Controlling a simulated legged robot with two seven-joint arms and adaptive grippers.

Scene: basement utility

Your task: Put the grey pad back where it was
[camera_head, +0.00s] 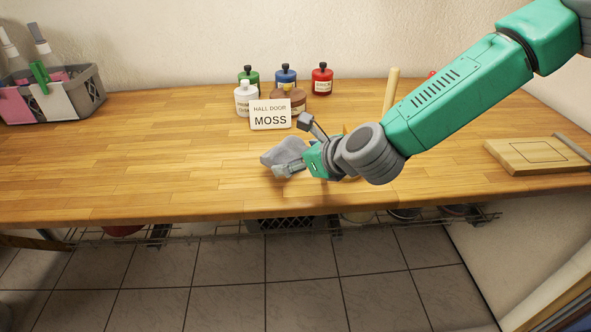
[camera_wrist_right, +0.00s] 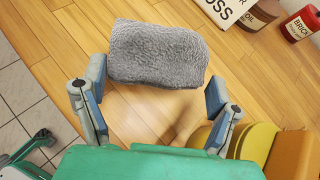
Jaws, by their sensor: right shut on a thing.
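The grey pad (camera_head: 284,152) is a soft, fuzzy block at the tips of my right gripper (camera_head: 290,168), over the front middle of the wooden bench. In the right wrist view the pad (camera_wrist_right: 157,54) spans the space between the two fingers of my right gripper (camera_wrist_right: 155,100), which is shut on it. I cannot tell whether the pad touches the bench top.
A white card (camera_head: 270,115) reading "HALL DOOR MOSS" stands behind the pad, among green, blue (camera_head: 286,76) and red (camera_head: 322,79) bottles. A grey caddy (camera_head: 88,93) is at left, a wooden board (camera_head: 535,155) at right. Yellow items (camera_wrist_right: 257,143) sit beside my right gripper.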

